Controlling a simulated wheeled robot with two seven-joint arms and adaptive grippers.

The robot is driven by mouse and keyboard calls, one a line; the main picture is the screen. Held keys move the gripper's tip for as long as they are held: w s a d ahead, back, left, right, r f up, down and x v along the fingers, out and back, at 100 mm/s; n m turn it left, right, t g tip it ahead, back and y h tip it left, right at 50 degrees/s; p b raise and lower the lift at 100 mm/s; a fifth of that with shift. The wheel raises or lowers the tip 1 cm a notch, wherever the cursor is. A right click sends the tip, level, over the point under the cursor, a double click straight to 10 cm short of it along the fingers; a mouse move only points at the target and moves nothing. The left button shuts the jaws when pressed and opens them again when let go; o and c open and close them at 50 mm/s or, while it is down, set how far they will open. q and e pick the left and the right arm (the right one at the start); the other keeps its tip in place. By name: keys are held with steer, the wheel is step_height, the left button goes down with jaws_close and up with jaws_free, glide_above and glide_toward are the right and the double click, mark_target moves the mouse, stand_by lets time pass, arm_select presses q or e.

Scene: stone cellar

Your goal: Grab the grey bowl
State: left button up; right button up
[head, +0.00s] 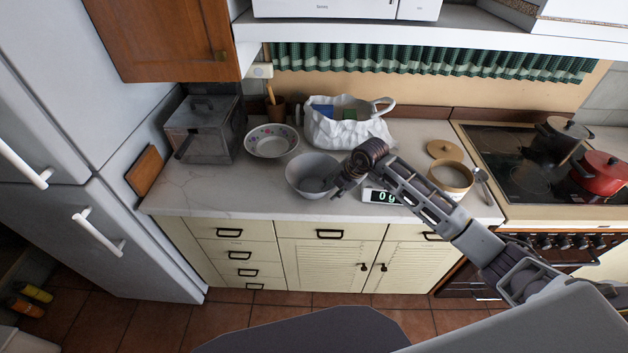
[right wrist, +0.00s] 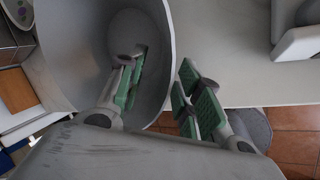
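The grey bowl (head: 303,178) stands upright near the front edge of the worktop, in the middle of the head view. In the right wrist view the grey bowl (right wrist: 82,45) fills the upper left, and its inside looks empty. My right gripper (head: 338,190) is at the bowl's right side. In the right wrist view the right gripper (right wrist: 165,88) is open, with one finger over the bowl's inside and the other outside the rim. The rim shows between the fingers; contact cannot be told. My left gripper is not in view.
A patterned bowl (head: 271,142) and a white bag (head: 345,131) stand behind. A scale (head: 381,196) and a round wooden container (head: 450,179) are to the right, near my right arm. The hob with a red pot (head: 603,172) is farther right. Worktop (head: 215,190) left of the bowl is clear.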

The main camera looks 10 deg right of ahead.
jaws_close()
steer(key=shift+r, duration=0.1)
stand_by(0.4)
steer(key=shift+r+b, duration=1)
steer(key=shift+r, duration=3.95)
